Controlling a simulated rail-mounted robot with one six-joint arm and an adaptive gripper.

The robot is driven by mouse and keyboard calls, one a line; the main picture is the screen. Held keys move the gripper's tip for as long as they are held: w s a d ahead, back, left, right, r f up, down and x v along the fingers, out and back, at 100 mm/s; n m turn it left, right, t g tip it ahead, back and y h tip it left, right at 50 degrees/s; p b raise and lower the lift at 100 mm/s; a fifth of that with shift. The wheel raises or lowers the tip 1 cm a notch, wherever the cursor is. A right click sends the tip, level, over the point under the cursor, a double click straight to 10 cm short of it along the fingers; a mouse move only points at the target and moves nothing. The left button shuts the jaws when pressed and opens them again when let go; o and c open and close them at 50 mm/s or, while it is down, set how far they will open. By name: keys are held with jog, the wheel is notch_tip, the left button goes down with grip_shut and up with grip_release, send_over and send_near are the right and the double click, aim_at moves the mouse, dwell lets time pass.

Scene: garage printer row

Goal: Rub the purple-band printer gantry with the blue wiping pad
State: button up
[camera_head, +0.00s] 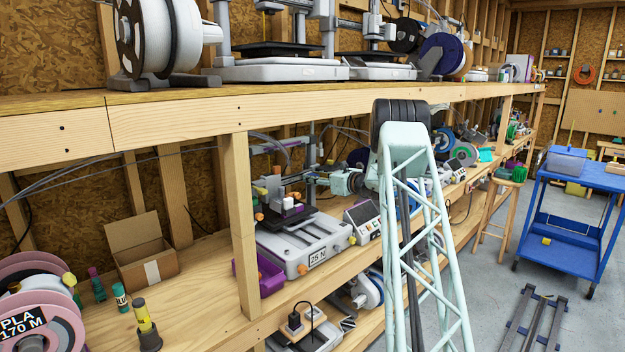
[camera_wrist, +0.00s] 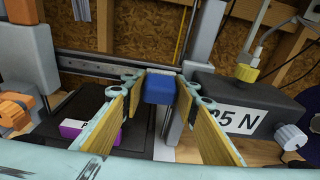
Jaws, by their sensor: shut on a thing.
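My gripper (camera_wrist: 160,95) is shut on the blue wiping pad (camera_wrist: 160,88), which sits between its yellow-lined fingertips. In the head view my gripper (camera_head: 318,179) reaches in among the parts of a printer on the middle shelf; the pad cannot be made out there. This printer (camera_head: 300,242) has a grey base, a dark bed and a gantry (camera_head: 312,150) of grey uprights. In the wrist view the gantry's grey rail (camera_wrist: 105,66) runs behind the pad. I cannot tell whether the pad touches it. A block with purple and white faces (camera_wrist: 76,128) lies on the bed.
A dark box marked "25 N" (camera_wrist: 240,112) stands close on the right in the wrist view. A wooden post (camera_head: 240,225) and the upper shelf (camera_head: 190,115) frame the printer.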

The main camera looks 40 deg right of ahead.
aim_at(289, 182)
jog(key=shift+o, duration=0.2)
jog(key=shift+s, duration=0.1)
jog(key=shift+a+b, duration=1.15)
jog(key=shift+a, duration=0.5)
jog(key=shift+a, duration=0.1)
jog(key=shift+a+b, duration=1.1)
jog(key=shift+a, duration=0.6)
jog(key=shift+a, duration=0.1)
jog(key=shift+a, duration=0.15)
jog(key=shift+a+b, duration=1.15)
jog(key=shift+a, duration=0.5)
jog(key=shift+s, duration=0.1)
